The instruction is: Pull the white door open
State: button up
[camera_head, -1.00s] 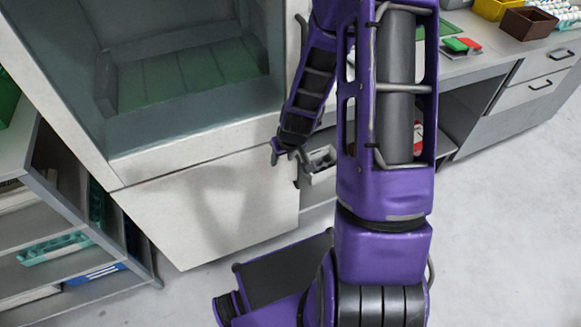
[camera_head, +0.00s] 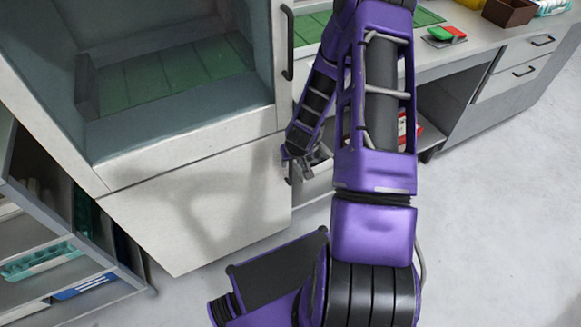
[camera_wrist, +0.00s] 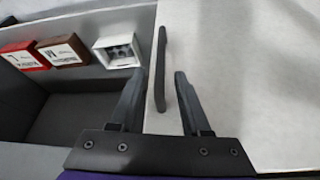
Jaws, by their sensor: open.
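The white door (camera_head: 195,210) is the flat panel below the glass-fronted cabinet in the head view, and it looks closed. In the wrist view the white door (camera_wrist: 240,75) fills the right side. Its dark bar handle (camera_wrist: 161,65) runs upright near the door's left edge there. My gripper (camera_wrist: 160,82) is open, with one finger on each side of the handle's lower part; I cannot tell whether either touches it. In the head view my gripper (camera_head: 297,160) is at the door's right edge, and its fingertips are partly hidden.
An open shelf unit (camera_head: 75,240) stands left of the door. The cabinet's upper handle (camera_head: 287,45) is above it. A counter (camera_head: 480,55) with drawers runs right. The wrist view shows a red box (camera_wrist: 22,58), a brown box (camera_wrist: 62,50) and a white box (camera_wrist: 118,50). Floor in front is clear.

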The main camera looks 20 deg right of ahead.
aim_at(291, 164)
jog(key=shift+x, duration=2.35)
grip_shut()
